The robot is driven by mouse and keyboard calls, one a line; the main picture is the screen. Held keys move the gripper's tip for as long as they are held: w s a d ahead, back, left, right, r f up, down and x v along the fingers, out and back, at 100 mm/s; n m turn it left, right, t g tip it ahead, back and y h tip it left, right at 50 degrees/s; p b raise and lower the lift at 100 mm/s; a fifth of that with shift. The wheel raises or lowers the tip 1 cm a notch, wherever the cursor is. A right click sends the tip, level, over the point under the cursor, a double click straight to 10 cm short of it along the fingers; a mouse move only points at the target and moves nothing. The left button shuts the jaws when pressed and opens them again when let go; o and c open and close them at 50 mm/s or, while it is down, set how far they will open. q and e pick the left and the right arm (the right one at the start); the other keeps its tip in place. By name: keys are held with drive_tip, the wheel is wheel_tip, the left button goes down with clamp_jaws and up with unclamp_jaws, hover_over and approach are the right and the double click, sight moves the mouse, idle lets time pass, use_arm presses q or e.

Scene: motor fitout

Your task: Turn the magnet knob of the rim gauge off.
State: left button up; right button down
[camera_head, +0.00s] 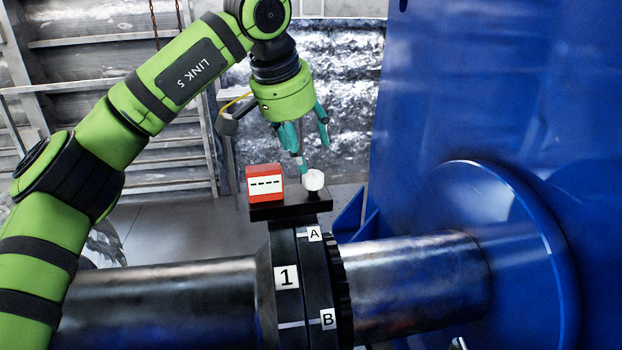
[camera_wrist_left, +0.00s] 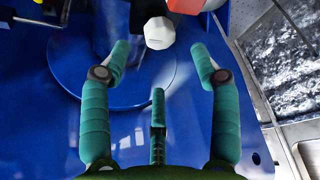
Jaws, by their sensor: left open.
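The rim gauge (camera_head: 265,184) is a red box with a white dashed display on a black base, standing on top of the coupling. Its magnet knob (camera_head: 314,180) is a white faceted knob on the right end of that base. My left gripper (camera_head: 309,160) hangs just above and behind the knob, fingers pointing down. In the left wrist view the knob (camera_wrist_left: 159,33) lies ahead of the spread fingers, near the top middle. The left gripper is open with nothing between its fingers. A red part of the gauge (camera_wrist_left: 190,5) shows at the top edge. My right gripper is not in view.
The black coupling (camera_head: 288,245) carries labels 1, A and B and joins two metal shafts (camera_head: 170,295). A large blue housing (camera_head: 480,100) with a round flange fills the right side. Slatted shelving stands at the back left. Open space lies behind the gauge.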

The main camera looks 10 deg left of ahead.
sight(312, 174)
use_arm(q)
drive_tip(key=p+x, duration=0.2)
drive_tip(key=x, duration=0.3)
drive_tip(key=shift+w+f, duration=0.2)
drive_tip(key=shift+f, duration=0.15)
drive_tip(key=shift+w+f, duration=0.15)
drive_tip(key=shift+f, duration=0.4)
drive_tip(key=shift+d, duration=0.1)
drive_tip(key=shift+c, duration=0.4)
drive_tip(key=c, duration=1)
